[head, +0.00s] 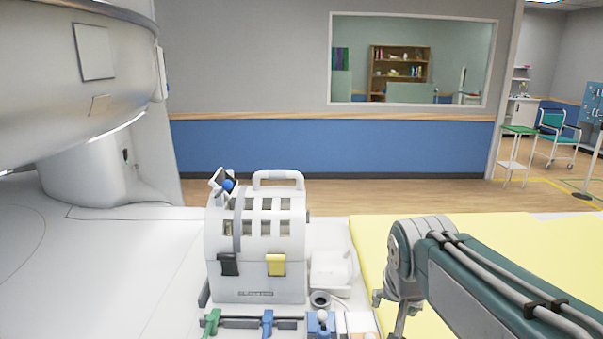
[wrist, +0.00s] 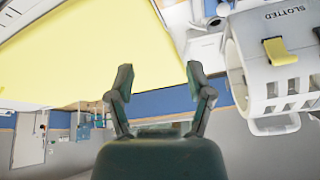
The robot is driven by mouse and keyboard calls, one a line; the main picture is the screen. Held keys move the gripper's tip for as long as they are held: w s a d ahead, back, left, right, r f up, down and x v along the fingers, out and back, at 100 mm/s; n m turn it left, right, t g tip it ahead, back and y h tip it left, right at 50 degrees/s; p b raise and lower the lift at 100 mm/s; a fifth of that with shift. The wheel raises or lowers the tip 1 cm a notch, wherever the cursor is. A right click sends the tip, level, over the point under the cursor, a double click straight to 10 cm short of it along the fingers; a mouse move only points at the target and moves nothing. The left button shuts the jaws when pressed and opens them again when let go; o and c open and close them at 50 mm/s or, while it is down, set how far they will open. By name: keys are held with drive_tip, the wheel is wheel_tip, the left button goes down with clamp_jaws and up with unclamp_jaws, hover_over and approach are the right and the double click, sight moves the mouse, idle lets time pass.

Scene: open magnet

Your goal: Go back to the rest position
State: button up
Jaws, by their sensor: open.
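My gripper (wrist: 160,92) is open and empty in the wrist view, its two fingers spread apart with nothing between them. The wrist view is upside down relative to the room. In the head view my arm comes in from the lower right over a yellow pad, and its end part points down; the fingertips are mostly cut off at the bottom edge. The white slotted box (head: 256,238) stands left of the arm, apart from it. The same box shows at the right in the wrist view (wrist: 240,75).
The yellow pad (head: 372,245) lies under my arm. Coloured clips (head: 267,322) and small parts sit in front of the box. A large white magnet body (head: 75,85) overhangs at left. Floor beyond is free, with a teal chair (head: 553,122) and small table (head: 518,130) far right.

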drive_tip(key=s+f+n, duration=0.1)
drive_tip(key=s+f, duration=0.1)
drive_tip(key=s, duration=0.5)
drive_tip(key=s+f+n, duration=0.2)
drive_tip(key=s, duration=0.6)
drive_tip(key=shift+f+n+y, duration=0.3)
drive_tip(key=shift+f+y, duration=0.1)
